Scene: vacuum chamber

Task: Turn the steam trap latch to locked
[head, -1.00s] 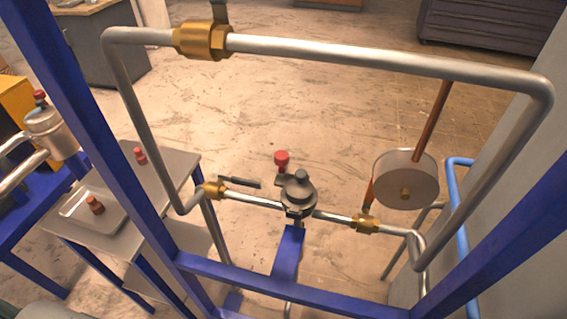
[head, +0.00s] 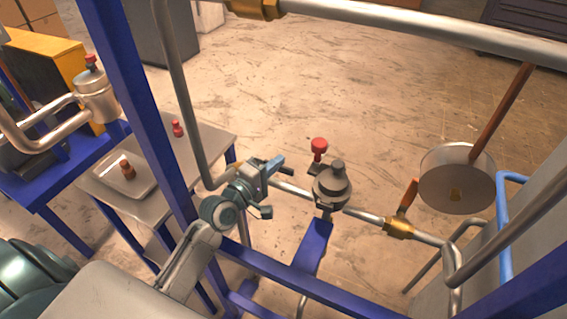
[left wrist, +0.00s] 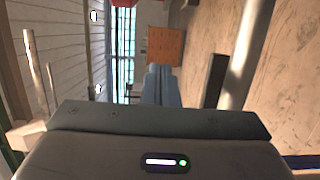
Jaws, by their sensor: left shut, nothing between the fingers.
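The steam trap (head: 332,190), a round dark grey body, sits in the lower pipe on a blue post. A red knob (head: 319,146) stands just behind it. The pipe has a brass valve with an orange lever (head: 408,194) to the right of the trap. Which part is the latch, I cannot tell. My left gripper (head: 276,164) is shut and empty, over the pipe left of the trap, and largely hides the left brass valve and its dark lever. In the left wrist view its closed fingers (left wrist: 162,85) have a dark bar (left wrist: 215,78) beside them, apparently that lever. My right gripper is not in view.
A blue frame (head: 140,110) and a large bent steel pipe (head: 420,30) surround the lower pipe. A side table (head: 205,135) with a tray (head: 105,172) stands at left. The floor behind is clear.

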